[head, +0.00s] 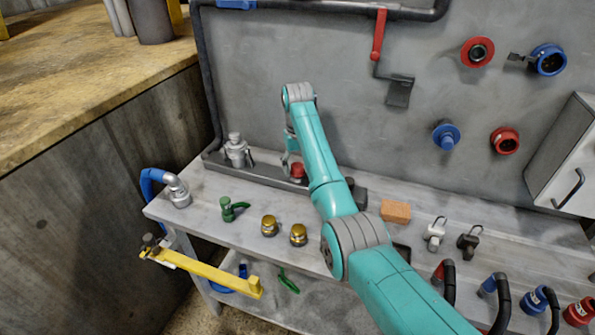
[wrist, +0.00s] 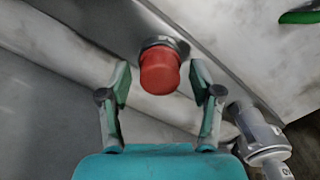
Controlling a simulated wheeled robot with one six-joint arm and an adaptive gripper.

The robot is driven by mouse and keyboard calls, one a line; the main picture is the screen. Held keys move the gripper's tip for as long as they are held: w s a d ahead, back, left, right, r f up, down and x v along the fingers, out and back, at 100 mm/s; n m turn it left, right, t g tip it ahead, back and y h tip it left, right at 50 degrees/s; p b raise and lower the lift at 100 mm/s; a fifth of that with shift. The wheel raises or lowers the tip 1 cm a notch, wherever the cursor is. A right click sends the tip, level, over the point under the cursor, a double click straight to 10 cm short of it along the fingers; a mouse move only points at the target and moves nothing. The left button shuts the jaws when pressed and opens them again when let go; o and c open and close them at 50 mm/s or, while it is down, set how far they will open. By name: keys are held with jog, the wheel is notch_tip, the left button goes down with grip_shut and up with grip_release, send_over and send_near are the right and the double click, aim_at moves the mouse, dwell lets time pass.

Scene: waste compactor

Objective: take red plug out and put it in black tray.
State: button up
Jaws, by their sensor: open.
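The red plug (head: 298,171) sits in a grey collar on the dark strip along the back of the bench, partly hidden by my arm. In the wrist view the red plug (wrist: 160,73) lies between the fingers of my gripper (wrist: 160,84), which is open. A gap shows on each side, and neither finger clearly touches it. In the head view my gripper (head: 291,158) is small and partly hidden. A dark flat object (head: 402,251) shows beside my arm on the bench; I cannot tell whether it is the black tray.
A grey metal fitting (head: 236,152) stands left of the plug, and it also shows close to the right finger in the wrist view (wrist: 262,140). A green fitting (head: 232,209), two brass caps (head: 269,226) and an orange block (head: 396,211) rest on the bench. The wall stands behind.

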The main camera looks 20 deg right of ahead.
jog(key=m, duration=0.7)
jog(key=shift+m, duration=0.4)
grip_shut()
jog(key=n, duration=0.5)
dwell(0.4)
jog(key=n, duration=0.5)
dwell(0.4)
